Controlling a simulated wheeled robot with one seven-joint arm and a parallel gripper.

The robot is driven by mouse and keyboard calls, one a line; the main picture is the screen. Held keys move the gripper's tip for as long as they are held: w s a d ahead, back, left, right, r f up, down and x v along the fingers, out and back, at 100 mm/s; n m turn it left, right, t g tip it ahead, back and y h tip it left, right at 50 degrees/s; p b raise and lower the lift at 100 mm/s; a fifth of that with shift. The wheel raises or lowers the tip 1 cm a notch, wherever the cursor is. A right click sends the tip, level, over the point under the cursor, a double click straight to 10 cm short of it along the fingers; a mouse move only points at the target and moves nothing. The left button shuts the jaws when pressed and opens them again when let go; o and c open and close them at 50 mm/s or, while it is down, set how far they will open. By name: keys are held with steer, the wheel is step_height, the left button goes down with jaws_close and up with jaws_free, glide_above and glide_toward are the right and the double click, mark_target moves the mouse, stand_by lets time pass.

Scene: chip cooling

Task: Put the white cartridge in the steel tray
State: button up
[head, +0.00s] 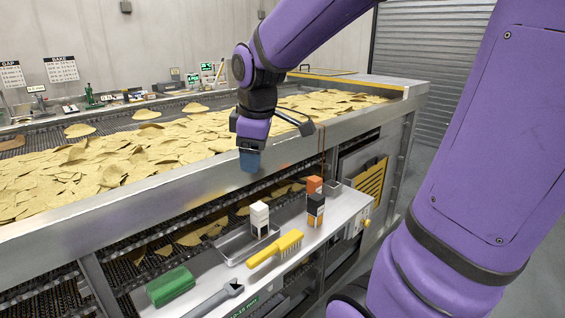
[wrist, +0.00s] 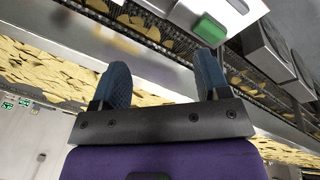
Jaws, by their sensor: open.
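The white cartridge (head: 259,219) stands upright, with a dark lower part. Its base appears to be inside the steel tray (head: 231,262), toward the tray's right end. The tray is shallow and lies on the narrow shelf in front of the conveyor. My gripper (head: 249,160) is above and behind the cartridge, near the conveyor's front rail, apart from it. In the wrist view my gripper (wrist: 162,82) has its two blue fingers wide apart with nothing between them. The cartridge and tray are not recognisable in the wrist view.
On the shelf, a yellow brush (head: 275,249) lies beside the tray's front. A green block (head: 171,287) and a grey wrench (head: 216,299) lie at the left. Two orange-and-black boxes, one in front (head: 316,210) and one behind (head: 314,186), stand right of the tray. Chips cover the conveyor (head: 120,158).

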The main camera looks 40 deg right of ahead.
steer(key=s+a+r+m+t, duration=0.1)
steer(key=s+a+m, duration=0.1)
steer(key=s+m, duration=0.2)
steer(key=s+a+r+m+t, duration=0.1)
steer(key=s+m, duration=0.3)
steer(key=s, duration=0.6)
steer(key=shift+a+r+y, duration=0.4)
steer(key=shift+a+r, duration=0.4)
